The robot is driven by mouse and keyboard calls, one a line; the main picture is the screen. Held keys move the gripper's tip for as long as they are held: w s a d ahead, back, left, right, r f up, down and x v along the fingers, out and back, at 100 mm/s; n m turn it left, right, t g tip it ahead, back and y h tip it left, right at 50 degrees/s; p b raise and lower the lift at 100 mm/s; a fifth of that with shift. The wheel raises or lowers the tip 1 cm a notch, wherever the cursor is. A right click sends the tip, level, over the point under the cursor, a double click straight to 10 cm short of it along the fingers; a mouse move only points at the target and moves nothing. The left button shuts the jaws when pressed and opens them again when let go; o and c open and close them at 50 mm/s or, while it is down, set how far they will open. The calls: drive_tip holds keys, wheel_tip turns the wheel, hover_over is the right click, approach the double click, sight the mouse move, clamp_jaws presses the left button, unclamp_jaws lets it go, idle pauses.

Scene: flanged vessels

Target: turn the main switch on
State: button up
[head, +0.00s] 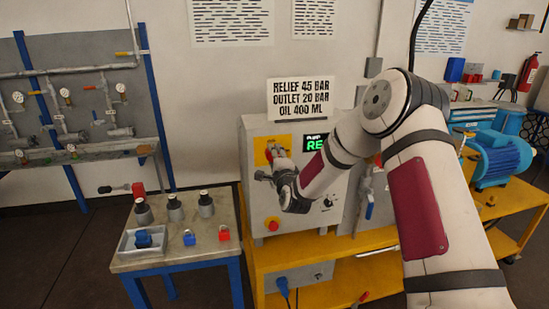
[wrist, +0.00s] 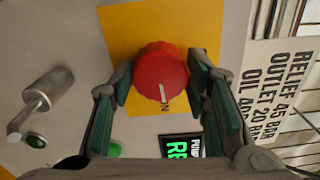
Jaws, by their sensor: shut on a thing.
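The main switch is a red round knob (wrist: 160,72) on a yellow plate (wrist: 125,40) on the grey cabinet front. In the wrist view a white mark on the knob's lower edge sits beside the lettering "ON" on the plate. My gripper (wrist: 165,98) has one green-padded finger on each side of the knob and is shut on it. In the head view the yellow plate (head: 261,143) shows at the cabinet's upper left, and my gripper (head: 268,170) is in front of it, hiding much of the knob.
A green-lit display (head: 315,142) is right of the switch, partly hidden by my arm. A red button (head: 272,224) is low on the cabinet. A side table (head: 185,257) stands left.

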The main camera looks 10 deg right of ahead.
drive_tip(key=shift+m, duration=0.5)
drive_tip(key=o, duration=1.2)
drive_tip(key=shift+c, duration=0.2)
drive_tip(key=s, duration=1.2)
